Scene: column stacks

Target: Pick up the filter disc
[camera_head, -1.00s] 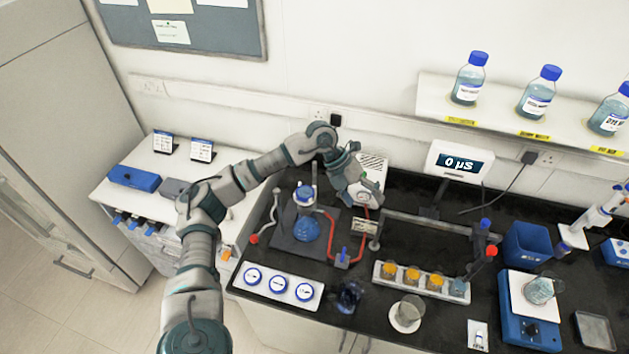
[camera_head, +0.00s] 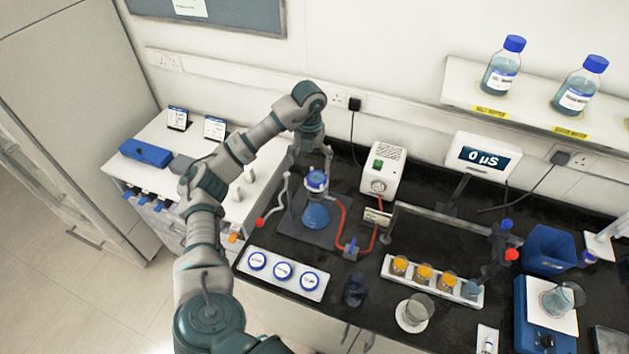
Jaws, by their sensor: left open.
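My left gripper (camera_head: 311,156) is open, pointing down at the top of a filter flask. The flask (camera_head: 316,214) holds blue liquid and stands on a dark base, with a blue-rimmed funnel (camera_head: 317,181) on top. The fingers are just behind and above the funnel; whether they touch it I cannot tell. A filter disc inside the funnel cannot be made out. A white tray (camera_head: 270,280) in front holds three round white discs with blue rims (camera_head: 283,271); I cannot tell whether one is the filter disc. My right gripper is not in view.
A white pump box (camera_head: 382,171) stands right of the flask, joined by a red tube (camera_head: 344,216). A white side counter (camera_head: 236,207) lies left.

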